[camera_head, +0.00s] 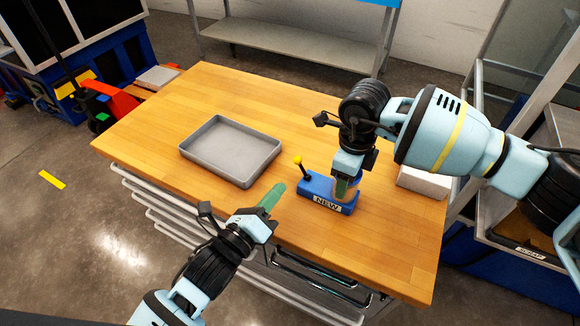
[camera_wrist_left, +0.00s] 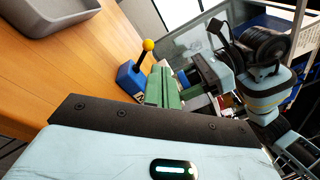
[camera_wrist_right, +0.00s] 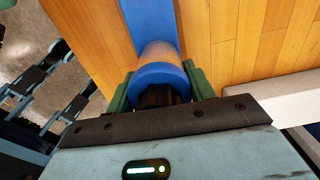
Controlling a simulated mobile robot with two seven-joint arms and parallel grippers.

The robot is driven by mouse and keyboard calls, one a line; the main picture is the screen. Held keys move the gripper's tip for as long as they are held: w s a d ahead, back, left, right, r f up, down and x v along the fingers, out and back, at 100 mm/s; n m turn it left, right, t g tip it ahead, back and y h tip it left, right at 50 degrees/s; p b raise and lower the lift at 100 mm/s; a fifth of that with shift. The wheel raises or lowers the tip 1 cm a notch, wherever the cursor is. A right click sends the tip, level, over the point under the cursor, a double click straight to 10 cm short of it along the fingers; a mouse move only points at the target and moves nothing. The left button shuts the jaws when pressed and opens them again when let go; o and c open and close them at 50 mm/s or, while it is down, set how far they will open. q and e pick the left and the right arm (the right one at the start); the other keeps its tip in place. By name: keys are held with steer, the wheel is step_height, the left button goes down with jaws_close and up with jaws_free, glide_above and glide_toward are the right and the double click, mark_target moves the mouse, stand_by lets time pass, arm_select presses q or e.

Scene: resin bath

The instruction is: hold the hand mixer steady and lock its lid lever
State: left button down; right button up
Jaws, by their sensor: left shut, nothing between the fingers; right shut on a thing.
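The hand mixer has a blue base (camera_head: 315,187) with a label reading NEW, standing on the wooden table. Its lever, black with a yellow knob (camera_head: 297,160), rises at the base's left end and leans up-left. The lever also shows in the left wrist view (camera_wrist_left: 148,45). My right gripper (camera_head: 342,188) points down and is shut on the mixer's round tan and blue body (camera_wrist_right: 160,70), its green fingers on both sides. My left gripper (camera_head: 271,198) is shut and empty, its green fingers a little apart from the lever, on the table's near side.
A grey tray (camera_head: 232,151) sits on the table left of the mixer. A white box (camera_head: 425,181) lies behind my right gripper at the table's right. The wood between tray and mixer is clear. Drawers with handles run below the near edge.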

arm_select(q)
steer(key=a+m+g+h, duration=0.1)
steer(key=a+m+g, duration=0.1)
steer(key=m, duration=0.3)
steer(key=w+a+m+g+h, duration=0.1)
steer(key=a+m+g+h, duration=0.1)
steer(key=a+m, duration=0.3)
steer(key=a+m+g+h, duration=0.1)
steer(key=a+m+g, duration=0.2)
steer(key=a+m, duration=0.1)
steer(key=shift+w+a+f+m+g+h, duration=0.25)
steer(key=shift+m+g+h, duration=0.15)
steer(key=shift+m, duration=0.2)
steer(key=shift+d, duration=0.15)
glide_toward(301, 166)
steer(key=x, duration=0.4)
steer(key=shift+w+a, duration=0.25)
steer(key=shift+w, duration=0.15)
steer(key=shift+w+d+r, duration=0.1)
steer(key=shift+w+d, duration=0.2)
steer(key=shift+d, duration=0.2)
